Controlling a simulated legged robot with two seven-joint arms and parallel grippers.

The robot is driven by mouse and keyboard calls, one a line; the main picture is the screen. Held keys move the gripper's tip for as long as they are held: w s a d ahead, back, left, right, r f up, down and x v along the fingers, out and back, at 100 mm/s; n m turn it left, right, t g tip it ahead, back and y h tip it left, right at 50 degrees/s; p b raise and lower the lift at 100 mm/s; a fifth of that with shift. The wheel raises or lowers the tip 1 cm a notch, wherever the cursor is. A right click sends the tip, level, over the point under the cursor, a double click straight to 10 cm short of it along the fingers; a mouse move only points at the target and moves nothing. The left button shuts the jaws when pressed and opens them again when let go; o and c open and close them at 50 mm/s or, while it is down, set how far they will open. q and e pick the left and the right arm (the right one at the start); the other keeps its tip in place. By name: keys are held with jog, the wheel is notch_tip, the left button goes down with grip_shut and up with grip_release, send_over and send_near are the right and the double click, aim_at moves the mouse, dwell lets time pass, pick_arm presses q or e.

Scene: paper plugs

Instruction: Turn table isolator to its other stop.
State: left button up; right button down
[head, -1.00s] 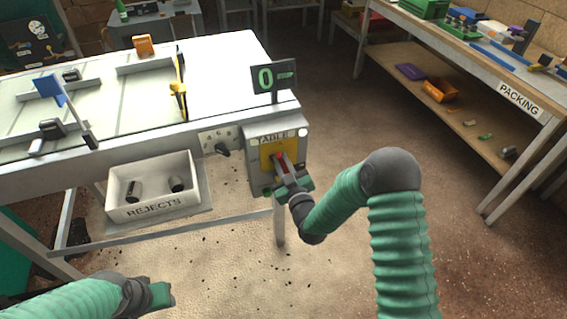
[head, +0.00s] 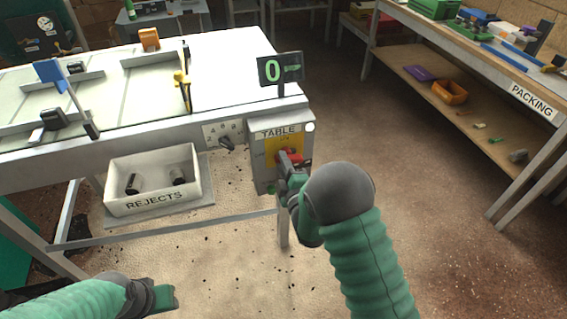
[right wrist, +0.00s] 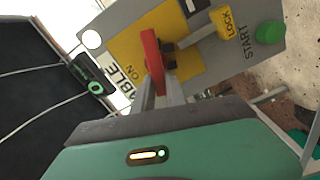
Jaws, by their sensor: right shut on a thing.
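The table isolator is a red handle (head: 291,157) on a yellow plate (head: 271,148), on the front of a grey box (head: 262,180) labelled TABLE. In the right wrist view the red handle (right wrist: 153,62) stands across the yellow plate (right wrist: 127,48), with ON printed beside it. My right gripper (head: 287,168) is shut on the handle; its fingers (right wrist: 161,92) reach it from below in the wrist view. The gripper hides part of the handle in the head view. My left gripper (head: 166,298) hangs low at the left, away from the box; its jaws are unclear.
A yellow LOCK tab (right wrist: 229,22) and a green START button (right wrist: 269,32) are beside the isolator. A display (head: 280,68) reading 0 and a dash stands above the box. A dark selector knob (head: 227,143) and a REJECTS bin (head: 153,180) are left of it. Open floor lies right.

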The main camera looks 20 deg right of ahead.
jog(key=shift+a+f+n+b, duration=0.15)
jog(key=shift+f+n, duration=0.2)
jog(key=shift+n, duration=0.45)
jog(key=shift+a+f+n+b, duration=0.15)
jog(key=shift+f+n, duration=0.15)
jog(key=shift+n, duration=0.5)
jog(key=shift+s+f, duration=0.1)
jog(key=c, duration=1.4)
grip_release()
jog(key=shift+o, duration=0.2)
jog(key=shift+d+r, duration=0.1)
jog(key=shift+r, duration=0.1)
jog(key=s+p, duration=0.5)
jog(key=s, duration=1.1)
jog(key=shift+s+d+p, duration=0.25)
jog(key=shift+s+p, duration=0.1)
jog(key=shift+p, duration=0.05)
